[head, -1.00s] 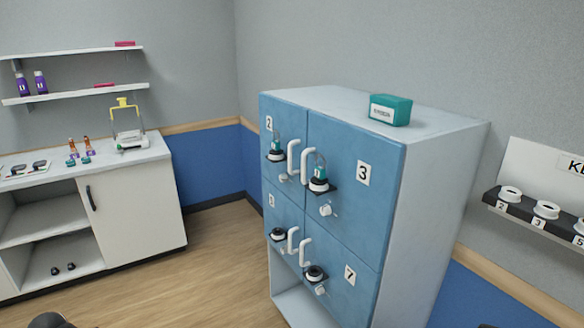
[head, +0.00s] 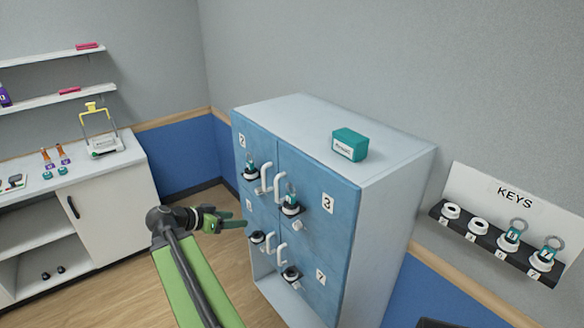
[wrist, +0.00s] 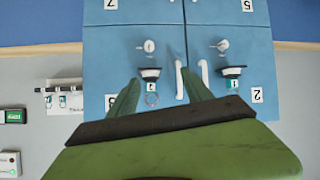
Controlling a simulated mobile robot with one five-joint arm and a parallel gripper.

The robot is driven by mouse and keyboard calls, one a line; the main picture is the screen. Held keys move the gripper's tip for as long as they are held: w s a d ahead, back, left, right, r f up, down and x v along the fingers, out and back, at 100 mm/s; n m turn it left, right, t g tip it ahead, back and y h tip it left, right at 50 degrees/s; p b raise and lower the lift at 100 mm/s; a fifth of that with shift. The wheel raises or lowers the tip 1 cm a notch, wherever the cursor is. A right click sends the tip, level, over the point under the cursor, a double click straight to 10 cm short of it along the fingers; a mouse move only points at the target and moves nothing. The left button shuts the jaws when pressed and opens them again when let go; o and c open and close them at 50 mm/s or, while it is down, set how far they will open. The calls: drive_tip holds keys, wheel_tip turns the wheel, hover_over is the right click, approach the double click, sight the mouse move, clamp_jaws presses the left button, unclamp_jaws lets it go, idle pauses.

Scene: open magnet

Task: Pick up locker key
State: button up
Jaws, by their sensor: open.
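Two locker keys with teal tags and rings stand in the right-hand holders of the key rack, a nearer one (head: 544,254) and one left of it (head: 514,235). Other teal-tagged keys sit at the locker doors, one by door 2 (head: 250,170) and one by door 3 (head: 291,202). My gripper (head: 232,221) is open and empty, in front of the lockers' left side. In the wrist view, which looks upside down, its green fingers (wrist: 160,92) spread before the doors, with a tagged key (wrist: 151,86) seen between them. I cannot tell their distance apart.
The blue lockers (head: 325,240) stand between my gripper and the KEYS rack (head: 482,240) on the right wall. A teal box (head: 350,144) lies on the locker top. A white counter (head: 115,200) is at the left. Floor is clear between them.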

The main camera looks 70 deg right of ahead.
drive_tip(key=s+d+r+m+g+h+p, duration=0.1)
drive_tip(key=s+d+r+m+g, duration=0.15)
drive_tip(key=s+d+r, duration=0.35)
drive_tip(key=b, duration=0.5)
approach(289, 197)
drive_tip(key=shift+m+t, duration=0.25)
drive_tip(key=shift+t, duration=0.1)
drive_tip(key=x, duration=0.5)
drive_tip(key=shift+s+d, duration=0.2)
drive_tip(key=shift+b+x, duration=0.75)
drive_tip(key=shift+x, duration=2.05)
drive_tip(key=shift+r, duration=0.1)
clamp_jaws()
